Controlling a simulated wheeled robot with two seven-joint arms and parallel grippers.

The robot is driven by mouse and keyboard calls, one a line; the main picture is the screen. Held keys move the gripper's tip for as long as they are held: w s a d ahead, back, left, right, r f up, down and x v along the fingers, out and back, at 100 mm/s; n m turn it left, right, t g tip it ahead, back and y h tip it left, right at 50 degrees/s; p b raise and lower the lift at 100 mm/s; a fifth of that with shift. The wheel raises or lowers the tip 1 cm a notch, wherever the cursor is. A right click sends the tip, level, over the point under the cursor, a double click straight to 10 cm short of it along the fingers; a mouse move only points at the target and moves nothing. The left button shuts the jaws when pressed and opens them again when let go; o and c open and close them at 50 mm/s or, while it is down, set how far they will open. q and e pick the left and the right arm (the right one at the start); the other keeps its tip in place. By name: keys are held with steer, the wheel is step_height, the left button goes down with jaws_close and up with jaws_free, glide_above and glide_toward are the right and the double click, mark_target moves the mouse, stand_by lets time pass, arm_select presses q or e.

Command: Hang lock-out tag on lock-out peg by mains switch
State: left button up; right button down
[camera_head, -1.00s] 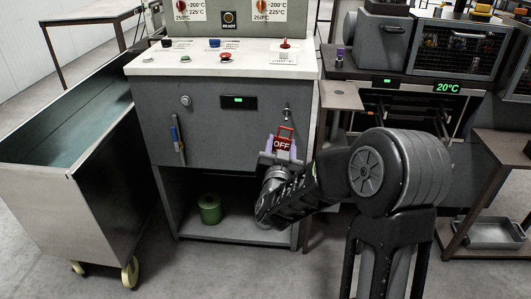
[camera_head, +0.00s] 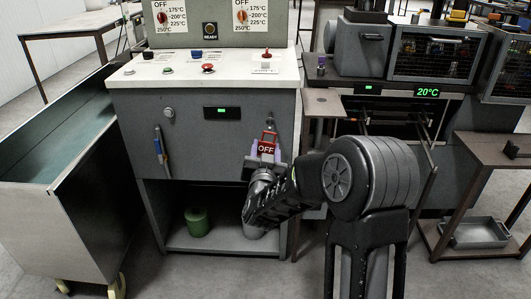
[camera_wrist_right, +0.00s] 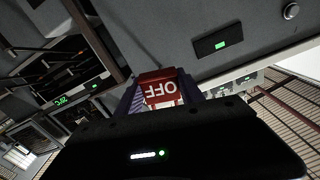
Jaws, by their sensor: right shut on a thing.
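The lock-out tag (camera_head: 266,147) is a red and white tag marked OFF with a red loop at its top. My right gripper (camera_head: 263,161) is shut on its lower part and holds it upright in front of the grey control cabinet. In the right wrist view the tag (camera_wrist_right: 163,88) sits between the two purple-grey fingers (camera_wrist_right: 165,98). A small metal peg (camera_head: 270,119) on the cabinet front is just above the loop; I cannot tell whether they touch. A red-topped switch (camera_head: 266,54) with a white label stands on the worktop above. My left gripper is out of view.
The cabinet (camera_head: 140,110) has an open lower shelf with a green canister (camera_head: 197,222). A metal cart (camera_head: 70,235) stands at left. A brown side table (camera_head: 322,102) is right of the cabinet.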

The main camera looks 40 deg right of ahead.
steer(key=shift+x, duration=1.95)
steer(key=w+d, duration=0.1)
steer(key=w+f+b, duration=0.1)
steer(key=w+d, duration=0.1)
steer(key=shift+w+d+f+b, duration=0.25)
steer(key=shift+d+b, duration=0.1)
steer(key=c, duration=0.7)
jaws_free()
steer(key=shift+o, duration=0.2)
